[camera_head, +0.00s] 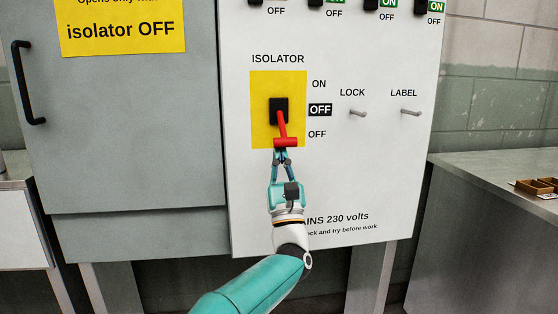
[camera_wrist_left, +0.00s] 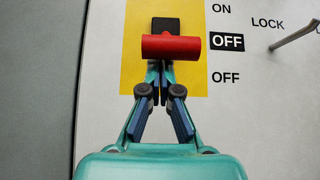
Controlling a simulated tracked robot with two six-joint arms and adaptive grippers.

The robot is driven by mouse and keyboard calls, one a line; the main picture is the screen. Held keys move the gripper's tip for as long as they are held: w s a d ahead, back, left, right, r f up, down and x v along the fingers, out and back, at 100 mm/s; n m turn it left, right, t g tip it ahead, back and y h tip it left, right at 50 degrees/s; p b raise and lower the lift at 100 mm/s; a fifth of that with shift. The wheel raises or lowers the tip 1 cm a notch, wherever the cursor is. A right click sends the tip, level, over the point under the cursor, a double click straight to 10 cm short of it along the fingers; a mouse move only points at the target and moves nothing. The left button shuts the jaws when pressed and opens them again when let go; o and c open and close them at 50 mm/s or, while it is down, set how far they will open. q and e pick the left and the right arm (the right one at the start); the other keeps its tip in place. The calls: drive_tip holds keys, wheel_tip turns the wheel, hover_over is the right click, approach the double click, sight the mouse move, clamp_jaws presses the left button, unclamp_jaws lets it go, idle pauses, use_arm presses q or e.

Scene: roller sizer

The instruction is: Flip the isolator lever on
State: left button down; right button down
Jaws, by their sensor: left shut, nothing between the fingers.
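The red isolator lever (camera_head: 284,128) hangs downward from its black mount (camera_head: 278,107) on a yellow plate (camera_head: 260,132). Its red crossbar end sits low, near the lower OFF label. My left gripper (camera_head: 283,152) is shut and empty, with its fingertips just under the crossbar. I cannot tell whether the fingertips touch the lever. My right gripper is not in view.
Two metal pegs, marked LOCK (camera_head: 357,113) and LABEL (camera_head: 410,112), stick out right of the lever. Several small black switches line the panel top. A grey cabinet door with a black handle (camera_head: 28,82) is at left. A metal bench (camera_head: 490,190) stands at right.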

use_arm(q)
drive_tip(key=shift+s+d+r, duration=0.1)
drive_tip(key=shift+s+d, duration=0.05)
idle(0.4)
drive_tip(key=shift+s+r+g, duration=0.15)
drive_tip(key=shift+g, duration=0.15)
drive_tip(key=shift+s+r, duration=0.1)
